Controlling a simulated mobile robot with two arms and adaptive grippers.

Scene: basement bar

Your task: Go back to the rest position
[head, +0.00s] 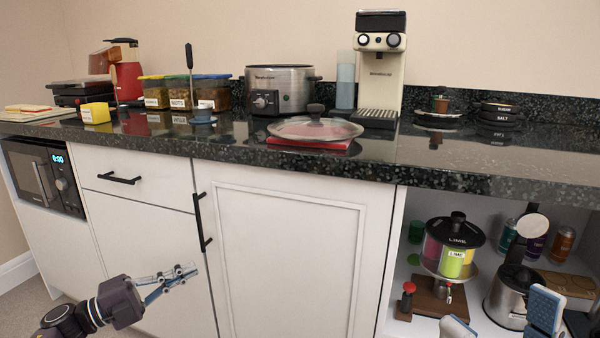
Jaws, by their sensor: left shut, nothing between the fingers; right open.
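My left gripper (184,273) reaches in from the lower left, in front of the white cabinet doors and below the counter. Its fingers are shut with nothing between them, and it is apart from the cabinet handles. My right gripper (500,323) shows only at the bottom right edge, in front of the open shelf. Its two pale blue fingertips are wide apart, with nothing held between them; the rest of it is out of frame.
The dark counter (480,178) holds a slow cooker (280,88), an espresso machine (381,75) and a glass lid (315,128). Black handles (120,179) stick out from the cabinet. Floor shows at left.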

